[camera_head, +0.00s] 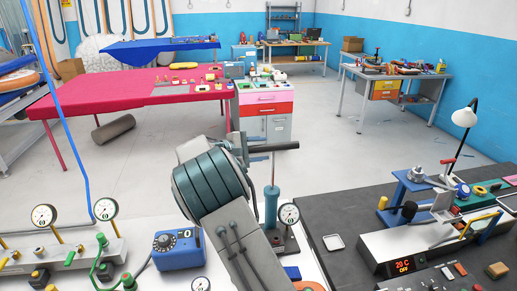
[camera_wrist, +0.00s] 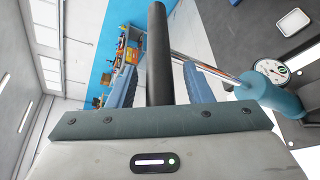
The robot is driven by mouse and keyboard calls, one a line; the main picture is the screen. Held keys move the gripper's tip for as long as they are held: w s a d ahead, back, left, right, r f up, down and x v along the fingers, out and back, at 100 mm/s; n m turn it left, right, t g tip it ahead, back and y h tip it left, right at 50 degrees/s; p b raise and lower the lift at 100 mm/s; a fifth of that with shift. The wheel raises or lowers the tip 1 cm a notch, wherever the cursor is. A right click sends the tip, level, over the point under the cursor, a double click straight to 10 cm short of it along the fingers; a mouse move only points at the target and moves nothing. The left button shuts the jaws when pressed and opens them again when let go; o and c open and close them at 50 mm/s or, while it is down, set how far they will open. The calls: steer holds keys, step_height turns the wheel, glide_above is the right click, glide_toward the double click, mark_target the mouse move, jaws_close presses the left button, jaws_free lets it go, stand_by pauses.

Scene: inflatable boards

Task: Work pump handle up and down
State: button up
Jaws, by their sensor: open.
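The pump has an upright teal cylinder (camera_head: 271,205), a thin metal rod and a black bar handle (camera_head: 283,146) across its top. My gripper (camera_head: 262,148) is at the left part of this handle. In the wrist view the handle (camera_wrist: 157,50) runs lengthwise between the two blue fingers of my gripper (camera_wrist: 159,70), with a gap on each side. The fingers are open and not closed on it. The rod joins the handle beyond the fingertips and leads to the teal cylinder (camera_wrist: 275,90).
A pressure gauge (camera_head: 288,214) stands right of the pump. A blue box with a dial (camera_head: 178,249) and a gauge manifold (camera_head: 65,255) are at left. A dark bench (camera_head: 350,215) with a heating unit (camera_head: 403,265) and a lamp (camera_head: 465,117) is at right. Space around the handle is clear.

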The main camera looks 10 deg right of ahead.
jaws_close()
step_height(320, 180, down, 10)
steer(key=b, duration=0.7)
steer(key=shift+r, duration=0.1)
jaws_free()
steer(key=shift+r, duration=0.1)
steer(key=b+v, duration=0.3)
steer(key=v, duration=1.1)
steer(key=shift+d, duration=0.1)
